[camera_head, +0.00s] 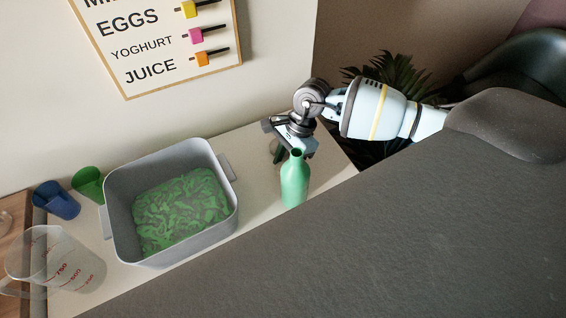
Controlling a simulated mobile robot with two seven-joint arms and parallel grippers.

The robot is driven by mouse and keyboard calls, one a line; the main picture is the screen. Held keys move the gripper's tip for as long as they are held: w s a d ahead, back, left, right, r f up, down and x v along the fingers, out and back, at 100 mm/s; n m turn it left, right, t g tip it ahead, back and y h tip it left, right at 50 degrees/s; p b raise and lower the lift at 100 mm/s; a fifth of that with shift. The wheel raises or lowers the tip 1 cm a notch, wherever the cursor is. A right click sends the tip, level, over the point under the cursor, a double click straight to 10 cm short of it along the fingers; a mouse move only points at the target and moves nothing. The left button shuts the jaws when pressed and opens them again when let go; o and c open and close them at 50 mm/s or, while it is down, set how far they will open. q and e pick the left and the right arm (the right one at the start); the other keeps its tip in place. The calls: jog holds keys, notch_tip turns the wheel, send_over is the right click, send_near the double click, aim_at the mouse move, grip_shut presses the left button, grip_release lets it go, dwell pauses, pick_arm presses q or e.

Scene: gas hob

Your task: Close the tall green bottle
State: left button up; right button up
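The tall green bottle (295,184) stands upright on the pale counter, right of the grey tub. Its top end shows a darker spot that looks like an open mouth. My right gripper (289,143) comes in from the right and is right behind and above the bottle's neck. The bottle partly covers the fingers, so I cannot tell whether they touch it or whether they are open or shut. A small dark greenish shape shows by the fingers, too unclear to name. No stopper or cap can be clearly made out. My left gripper is not in view.
A grey tub (119,220) with green contents stands on the counter (258,200). A blue cup (57,200), a green cup (88,183) and a clear measuring jug (58,262) are to its left. A shopping board (128,48) hangs behind. A large dark surface covers the lower right.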

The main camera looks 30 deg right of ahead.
notch_tip(320, 180, up, 10)
jog(key=shift+f, duration=0.2)
dwell(0.3)
